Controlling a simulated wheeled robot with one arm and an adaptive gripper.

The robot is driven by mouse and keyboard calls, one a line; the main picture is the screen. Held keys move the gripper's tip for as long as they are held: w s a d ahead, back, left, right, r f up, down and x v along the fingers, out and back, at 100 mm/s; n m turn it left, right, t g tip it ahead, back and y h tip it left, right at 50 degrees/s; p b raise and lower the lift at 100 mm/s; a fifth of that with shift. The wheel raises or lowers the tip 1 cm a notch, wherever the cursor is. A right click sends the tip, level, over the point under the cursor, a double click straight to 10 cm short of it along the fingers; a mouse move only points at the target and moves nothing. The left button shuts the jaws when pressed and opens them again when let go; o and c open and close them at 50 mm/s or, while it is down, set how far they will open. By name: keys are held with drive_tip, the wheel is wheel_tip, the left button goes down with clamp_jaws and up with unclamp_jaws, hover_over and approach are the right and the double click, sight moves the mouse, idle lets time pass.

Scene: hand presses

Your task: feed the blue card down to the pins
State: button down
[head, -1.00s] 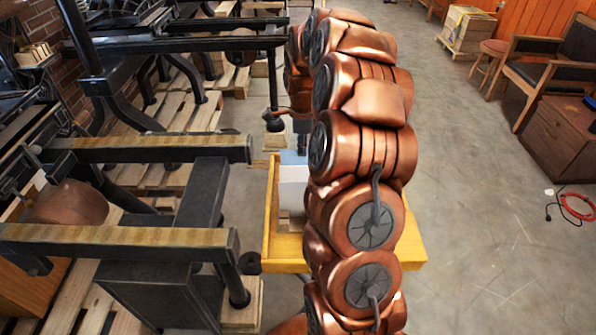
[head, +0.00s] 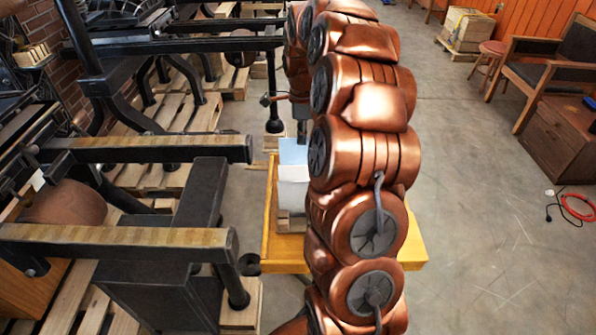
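The blue card (head: 292,152) shows as a pale blue patch at the far end of a white block or stack (head: 293,192) above a yellow table. My gripper (head: 301,137) is at the card's far edge, small and partly behind my copper arm. I cannot tell whether its fingers are apart or closed on the card, or whether it touches the card. The card's right side is hidden by my arm. I cannot make out the pins.
The yellow table (head: 268,235) has a raised rim and is partly covered by my arm. Black hand presses with long rails (head: 130,238) stand close on the left, over wooden pallets (head: 175,117). Open concrete floor lies right, with a chair (head: 556,62), cabinet (head: 556,140) and red cable (head: 578,207).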

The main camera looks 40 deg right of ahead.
drive_tip(key=shift+r, duration=2.2)
